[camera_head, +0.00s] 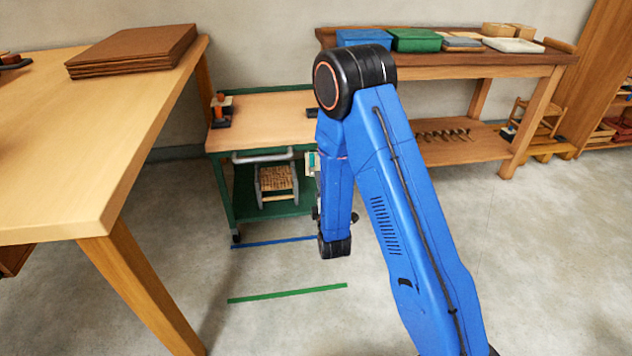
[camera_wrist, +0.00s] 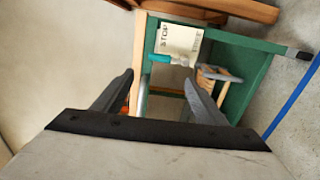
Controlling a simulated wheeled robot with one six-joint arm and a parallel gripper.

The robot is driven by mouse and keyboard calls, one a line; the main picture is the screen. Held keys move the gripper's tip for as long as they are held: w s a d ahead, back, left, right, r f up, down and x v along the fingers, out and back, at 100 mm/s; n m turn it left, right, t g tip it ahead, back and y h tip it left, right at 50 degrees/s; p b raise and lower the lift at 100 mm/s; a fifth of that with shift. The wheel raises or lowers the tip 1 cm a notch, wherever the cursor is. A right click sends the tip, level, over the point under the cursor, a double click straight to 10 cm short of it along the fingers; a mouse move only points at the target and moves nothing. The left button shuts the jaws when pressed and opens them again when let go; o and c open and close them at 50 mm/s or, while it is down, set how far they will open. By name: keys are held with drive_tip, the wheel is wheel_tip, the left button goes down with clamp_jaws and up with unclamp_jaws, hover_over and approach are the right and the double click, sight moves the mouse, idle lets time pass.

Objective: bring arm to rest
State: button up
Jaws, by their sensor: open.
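My gripper (camera_wrist: 160,88) shows in the wrist view with its two grey fingers spread apart. I see nothing held between them. Beyond the fingers are a green cart (camera_wrist: 240,82), a white sign reading STOP (camera_wrist: 180,40) and a small woven stool (camera_wrist: 208,80). In the head view my blue arm is folded, with its black elbow high and a link hanging down in front of the cart (camera_head: 226,200). I cannot make out the gripper clearly there.
A wooden table (camera_head: 70,130) with stacked brown boards (camera_head: 135,50) stands at left. A workbench (camera_head: 450,70) with coloured boxes stands behind at right. Blue (camera_head: 270,243) and green (camera_head: 288,294) lines mark the floor.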

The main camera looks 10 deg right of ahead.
drive_tip(key=s+d+r+m+g+y, duration=0.1)
drive_tip(key=s+d+r+m+g, duration=0.3)
drive_tip(key=r, duration=0.5)
drive_tip(key=s+d+r+m+g, duration=0.2)
drive_tip(key=s+r+m+g, duration=0.1)
drive_tip(key=s+r+m, duration=0.4)
drive_tip(key=s+d+r+m+g, duration=0.2)
drive_tip(key=s, duration=0.9)
drive_tip(key=s+d+r+m+g, duration=0.2)
drive_tip(key=s+d+r, duration=0.1)
drive_tip(key=s, duration=0.8)
drive_tip(key=s+d+r+m+g+h, duration=0.1)
drive_tip(key=s+d+r+m+g, duration=0.1)
drive_tip(key=s, duration=0.9)
drive_tip(key=shift+s+d+r+m, duration=0.25)
drive_tip(key=shift+d+r+m, duration=0.1)
drive_tip(key=shift+r+m, duration=0.3)
